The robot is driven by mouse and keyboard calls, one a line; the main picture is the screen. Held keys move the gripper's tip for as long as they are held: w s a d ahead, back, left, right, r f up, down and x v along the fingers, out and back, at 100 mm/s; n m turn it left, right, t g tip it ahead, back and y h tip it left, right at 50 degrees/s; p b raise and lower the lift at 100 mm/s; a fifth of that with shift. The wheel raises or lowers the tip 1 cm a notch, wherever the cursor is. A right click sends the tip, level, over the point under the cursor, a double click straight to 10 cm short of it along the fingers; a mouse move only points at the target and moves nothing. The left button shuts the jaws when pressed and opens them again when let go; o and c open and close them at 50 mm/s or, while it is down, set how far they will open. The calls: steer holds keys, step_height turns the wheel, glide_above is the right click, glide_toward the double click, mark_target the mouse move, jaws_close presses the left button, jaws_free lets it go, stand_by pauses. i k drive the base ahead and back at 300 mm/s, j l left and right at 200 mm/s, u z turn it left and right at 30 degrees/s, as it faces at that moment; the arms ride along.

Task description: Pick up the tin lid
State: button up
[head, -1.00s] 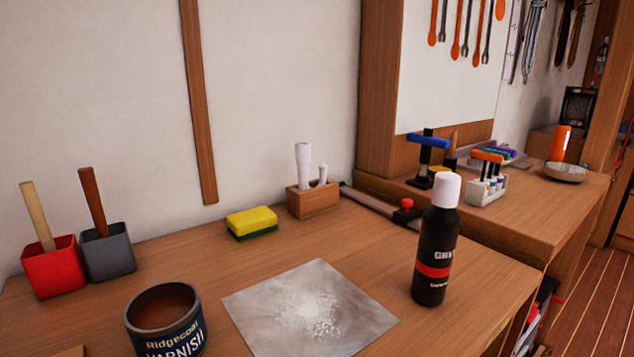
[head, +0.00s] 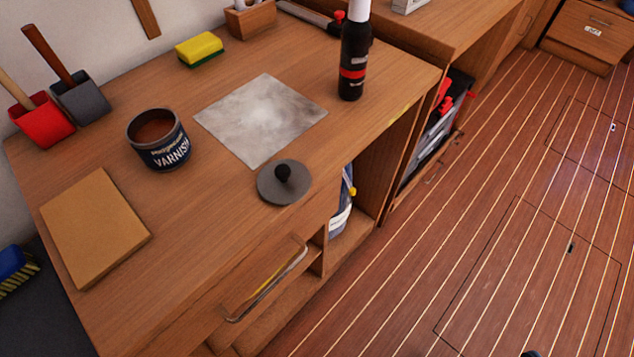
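The tin lid (head: 268,188) is a grey disc with a dark round knob in its middle. It lies flat on the wooden workbench (head: 190,240), close to the bench's front edge, knob up. An open varnish tin (head: 160,140) with a dark blue label stands to its left and farther back, brown inside. My gripper is not seen in the head view; a small dark shape at the bottom edge is too cut off to identify.
A grey square sheet (head: 225,120) lies just behind the lid. A black bottle (head: 353,60) with a white cap stands at the back right. A tan board (head: 95,225) lies at the left. A red pot (head: 42,122), a grey pot (head: 82,98) and a sponge (head: 199,48) sit behind.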

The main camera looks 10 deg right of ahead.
mark_target(284, 181)
steer(key=k+u, duration=0.15)
steer(key=k, duration=0.75)
